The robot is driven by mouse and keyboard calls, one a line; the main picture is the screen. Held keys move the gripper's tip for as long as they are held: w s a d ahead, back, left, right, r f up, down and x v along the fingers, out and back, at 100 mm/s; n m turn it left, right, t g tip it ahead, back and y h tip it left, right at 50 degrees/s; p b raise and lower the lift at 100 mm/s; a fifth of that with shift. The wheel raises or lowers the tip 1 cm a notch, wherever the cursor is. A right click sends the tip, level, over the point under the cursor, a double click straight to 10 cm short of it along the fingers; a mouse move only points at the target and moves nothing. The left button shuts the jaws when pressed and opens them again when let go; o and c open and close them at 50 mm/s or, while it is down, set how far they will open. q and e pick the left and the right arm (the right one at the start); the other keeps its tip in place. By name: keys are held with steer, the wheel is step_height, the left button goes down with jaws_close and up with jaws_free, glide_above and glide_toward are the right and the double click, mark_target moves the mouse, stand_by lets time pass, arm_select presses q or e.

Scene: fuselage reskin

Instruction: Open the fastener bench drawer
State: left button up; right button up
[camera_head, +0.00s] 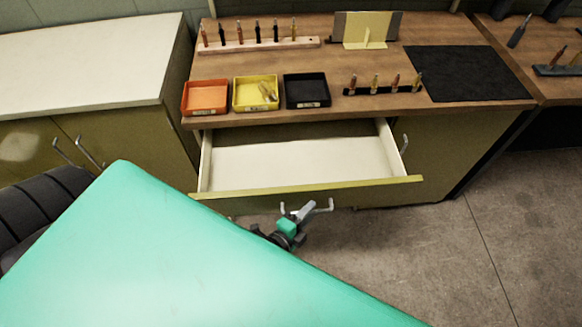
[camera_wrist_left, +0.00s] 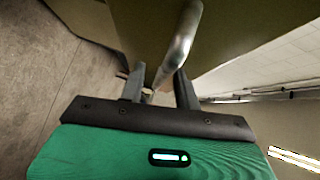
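The fastener bench drawer (camera_head: 300,165) is pulled well out of the bench, and its pale, empty inside shows. Its front edge is olive-yellow, with a metal bar handle (camera_head: 322,207) below it. My left gripper (camera_head: 303,211) is at this handle. In the left wrist view, the silvery handle (camera_wrist_left: 180,45) runs down between the two dark fingers of my left gripper (camera_wrist_left: 160,82), which look closed around it. The contact itself is partly hidden. My right gripper is not in view.
The wooden bench top (camera_head: 360,55) holds an orange tray (camera_head: 206,97), a yellow tray (camera_head: 255,93), a black tray (camera_head: 306,90), racks of fasteners and a black mat (camera_head: 467,73). A white-topped cabinet (camera_head: 80,65) stands at left. The floor (camera_head: 450,260) at right is clear.

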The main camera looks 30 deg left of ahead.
arm_select(q)
steer(key=b+v, duration=0.2)
steer(key=v, duration=1.1)
steer(key=s+a+f+n+g+y, duration=0.1)
steer(key=s+f+n+g, duration=0.3)
steer(key=f, duration=1.1)
steer(key=s+f+n+g+y, duration=0.1)
steer(key=s+f+n+g, duration=0.25)
steer(key=f, duration=1.15)
steer(key=s+a+f+n+g, duration=0.3)
steer(key=s+f+n, duration=0.1)
steer(key=s+f, duration=0.3)
steer(key=s+a+f+n+g+y, duration=0.1)
steer(key=s+a+f+n+g, duration=0.3)
steer(key=s+f, duration=0.3)
steer(key=shift+s+a+f+n, duration=0.2)
steer(key=shift+f+n, duration=0.15)
steer(key=shift+f, duration=0.3)
steer(key=shift+d+g, duration=0.1)
steer(key=shift+g, duration=0.15)
